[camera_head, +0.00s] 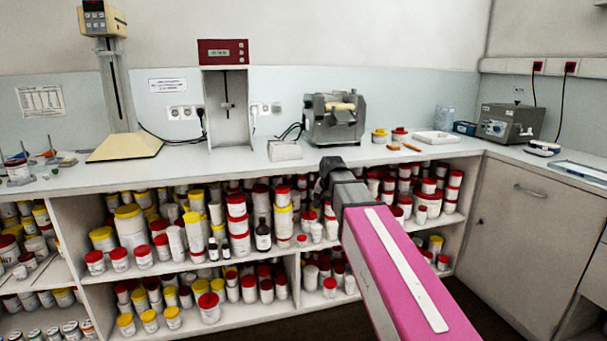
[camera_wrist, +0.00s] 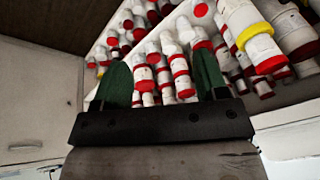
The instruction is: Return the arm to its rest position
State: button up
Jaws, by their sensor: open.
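My gripper (camera_wrist: 162,78) shows in the wrist view as a dark bar with two green fingers standing well apart. It is open, with nothing between the fingers. Behind it are shelved white jars (camera_wrist: 180,75) with red lids, which appear upside down in this view. In the head view my pink and grey arm reaches forward from the lower right toward the shelf front. The fingers cannot be made out there.
Open shelves (camera_head: 185,328) under the counter hold many red- and yellow-lidded jars. A grey mill machine (camera_head: 335,119), white tray (camera_head: 437,137), and grey box device (camera_head: 510,123) stand on top. A stand with a cream base (camera_head: 125,147) is left. A closed cabinet door (camera_head: 515,230) is right.

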jog(key=s+d+f+n+g, duration=0.1)
jog(key=s+d+f, duration=0.4)
jog(key=s+f, duration=0.5)
jog(key=s+d+f+n+g, duration=0.2)
jog(key=s+d+f, duration=0.3)
jog(key=s+f, duration=0.6)
notch_tip(320, 180, down, 4)
jog(key=shift+s+d+f+n+g+h, duration=0.1)
jog(key=shift+s+d+n+g+h, duration=0.1)
jog(key=shift+n+g+h, duration=0.15)
